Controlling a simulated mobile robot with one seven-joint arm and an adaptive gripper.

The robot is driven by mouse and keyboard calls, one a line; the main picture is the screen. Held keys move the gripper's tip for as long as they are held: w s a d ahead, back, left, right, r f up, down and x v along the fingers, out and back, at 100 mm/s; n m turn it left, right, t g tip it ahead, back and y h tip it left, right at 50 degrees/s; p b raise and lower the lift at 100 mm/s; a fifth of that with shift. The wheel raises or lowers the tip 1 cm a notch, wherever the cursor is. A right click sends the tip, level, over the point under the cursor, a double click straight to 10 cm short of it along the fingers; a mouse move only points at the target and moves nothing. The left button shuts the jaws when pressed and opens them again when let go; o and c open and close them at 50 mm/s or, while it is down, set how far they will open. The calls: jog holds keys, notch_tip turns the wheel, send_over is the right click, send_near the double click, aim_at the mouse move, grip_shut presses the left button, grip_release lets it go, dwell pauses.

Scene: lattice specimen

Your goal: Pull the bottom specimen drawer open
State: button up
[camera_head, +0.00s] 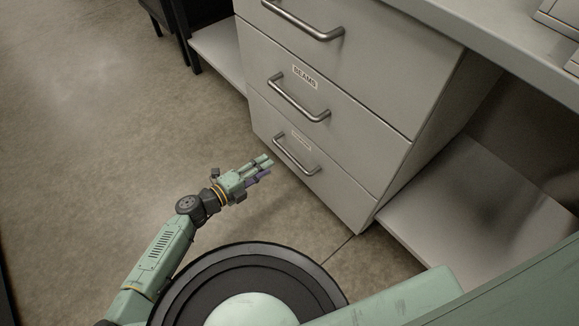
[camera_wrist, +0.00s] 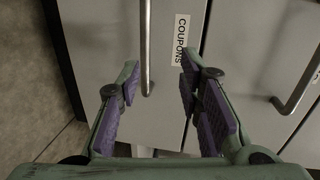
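The bottom specimen drawer (camera_head: 340,190) is flush with the cabinet, with a metal bar handle (camera_head: 297,158) and a small label above it. In the wrist view, a drawer front labelled COUPONS (camera_wrist: 213,85) fills the middle. Its bar handle (camera_wrist: 146,45) lies between my finger pads, nearer the left one. My gripper (camera_head: 267,164) is open, just in front of the bottom handle at its left end. In the wrist view, my gripper (camera_wrist: 160,70) has its fingers apart on either side of the handle. I cannot tell whether either finger touches it.
The middle drawer (camera_head: 335,115), labelled BEAMS, and the top drawer (camera_head: 355,45) are above, both closed with bar handles. A worktop (camera_head: 490,35) is over the cabinet. Low shelves (camera_head: 470,205) flank it on the right and left. The floor (camera_head: 110,130) to the left is clear.

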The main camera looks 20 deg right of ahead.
aim_at(290, 155)
jog(key=shift+m+g, duration=0.4)
jog(key=shift+m, duration=0.1)
jog(key=x, duration=0.3)
jog(key=f+b+x, duration=0.1)
jog(key=x, duration=0.3)
jog(key=f+x, duration=0.1)
jog(key=x, duration=0.3)
jog(key=shift+w, duration=0.15)
jog(key=shift+c, duration=0.2)
grip_shut()
